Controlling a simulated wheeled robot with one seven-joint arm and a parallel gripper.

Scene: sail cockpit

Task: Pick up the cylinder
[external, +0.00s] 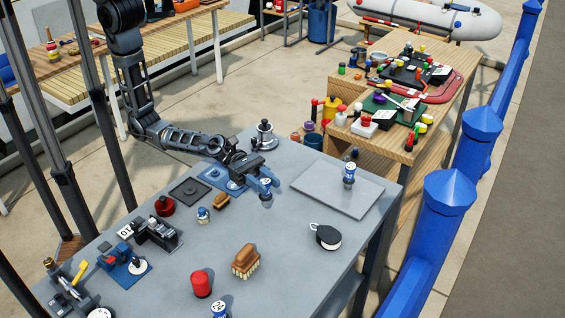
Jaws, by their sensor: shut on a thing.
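My gripper (266,186) hangs over the middle of the grey table, pointing down. It is shut on a small blue-and-white cylinder (266,196), partly covered by the fingers. Whether its lower end touches the table is hard to tell. A similar blue-and-white cylinder (349,172) stands upright on a light grey plate (325,192) to the right. Another one (220,310) is cut off at the bottom edge. A red cylinder (201,284) stands near the front.
The table (290,250) also holds a brush (246,261), a black-and-white round item (325,236), a silver winch-like piece (264,136), a blue pad (222,178) and a red knob (165,206). The surface between gripper and brush is clear. Blue posts (440,220) stand at right.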

